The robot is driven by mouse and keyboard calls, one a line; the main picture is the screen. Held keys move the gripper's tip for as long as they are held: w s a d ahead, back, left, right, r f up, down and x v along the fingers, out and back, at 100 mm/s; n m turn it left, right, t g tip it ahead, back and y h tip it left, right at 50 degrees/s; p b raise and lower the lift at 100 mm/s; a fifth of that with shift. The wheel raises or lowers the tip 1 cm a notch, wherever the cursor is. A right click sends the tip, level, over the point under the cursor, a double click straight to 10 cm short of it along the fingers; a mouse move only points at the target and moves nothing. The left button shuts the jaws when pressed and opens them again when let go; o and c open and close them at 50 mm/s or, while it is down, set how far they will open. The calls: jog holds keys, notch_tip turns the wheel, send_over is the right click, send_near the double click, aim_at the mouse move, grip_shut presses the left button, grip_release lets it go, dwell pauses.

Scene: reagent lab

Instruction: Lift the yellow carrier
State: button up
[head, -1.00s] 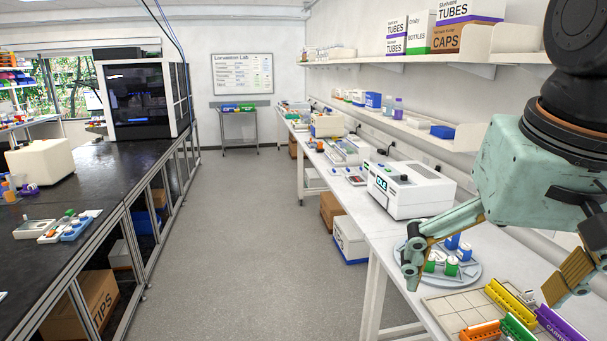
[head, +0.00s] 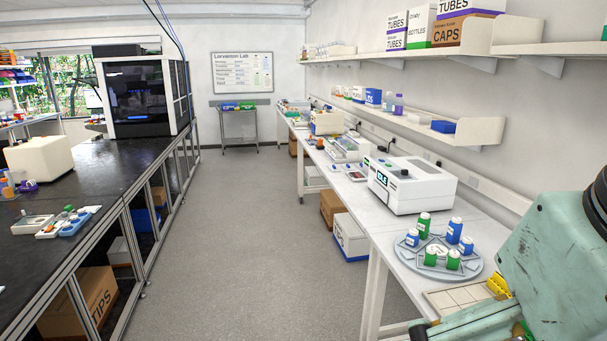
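The yellow carrier (head: 498,285) shows only in part at the lower right of the head view, on the right-hand bench. My gripper (head: 480,318) is in front of it and hides most of it. The gripper's teal body fills the lower right corner, with one finger linkage reaching left along the bottom edge. The fingertips are out of the frame or hidden, so I cannot tell how far apart they are or whether they touch the carrier.
A beige gridded tray (head: 455,299) lies beside the yellow carrier. A round grey rack (head: 408,256) with blue- and green-marked bottles stands behind it. A white instrument (head: 412,187) is farther back. A sliver of green (head: 526,334) shows beneath my gripper.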

jog(key=c, duration=2.6)
jog(key=shift+o, duration=0.2)
